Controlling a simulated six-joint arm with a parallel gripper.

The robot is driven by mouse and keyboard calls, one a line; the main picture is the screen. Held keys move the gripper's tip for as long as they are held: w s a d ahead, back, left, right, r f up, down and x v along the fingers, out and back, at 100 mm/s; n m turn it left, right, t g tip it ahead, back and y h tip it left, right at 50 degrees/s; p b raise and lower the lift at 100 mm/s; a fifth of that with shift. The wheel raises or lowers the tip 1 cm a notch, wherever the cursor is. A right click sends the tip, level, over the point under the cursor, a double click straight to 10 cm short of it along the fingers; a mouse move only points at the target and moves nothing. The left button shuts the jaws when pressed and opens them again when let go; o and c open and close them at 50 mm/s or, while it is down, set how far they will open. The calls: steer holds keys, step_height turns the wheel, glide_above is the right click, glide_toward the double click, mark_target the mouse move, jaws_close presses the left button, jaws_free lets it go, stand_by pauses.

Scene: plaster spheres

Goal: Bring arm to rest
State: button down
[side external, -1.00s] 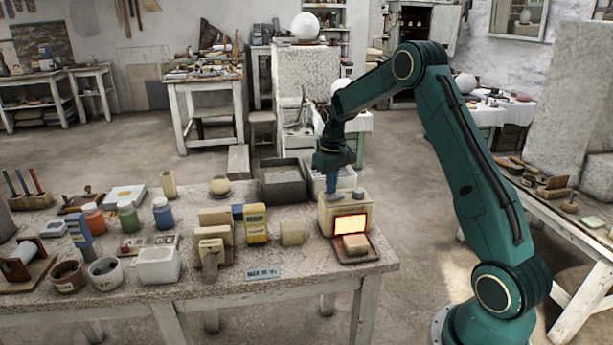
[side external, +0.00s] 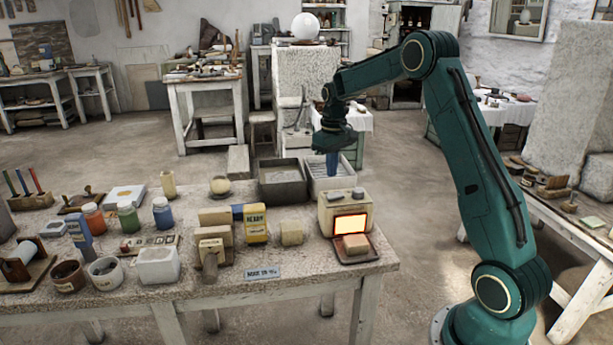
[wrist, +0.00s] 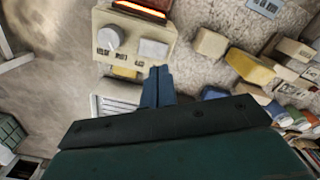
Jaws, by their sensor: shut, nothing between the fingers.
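My gripper (side external: 332,165) hangs pointing down at the end of my green arm, its blue fingers shut with nothing between them. In the side view it is above and behind the small cream oven (side external: 345,208), in front of the light tray at the table's back edge. In the wrist view the shut blue fingers (wrist: 157,80) show beside the oven's knob side (wrist: 135,35), apart from it as far as I can tell.
The oven's front glows orange, with a small block on a tray (side external: 356,245) before it. A grey bin (side external: 283,187) and a light tray (side external: 341,185) stand behind. Jars (side external: 162,213), boxes (side external: 255,224) and a white tub (side external: 158,266) crowd the table.

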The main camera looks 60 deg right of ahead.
steer(key=shift+r, duration=0.4)
steer(key=shift+r, duration=0.1)
steer(key=s+a+r+n+t, duration=0.1)
steer(key=s+a+r, duration=0.45)
steer(key=a, duration=0.25)
steer(key=s+a+r+t, duration=0.2)
steer(key=s+a+r, duration=0.3)
steer(key=a+r, duration=0.25)
steer(key=s+a+f+n+t, duration=0.1)
steer(key=s+a, duration=0.4)
steer(key=s, duration=0.3)
steer(key=s+a+n+t, duration=0.1)
steer(key=s+a, duration=0.4)
steer(key=s, duration=0.4)
steer(key=shift+f+t, duration=0.3)
steer(key=shift+f, duration=0.1)
steer(key=shift+a, duration=0.1)
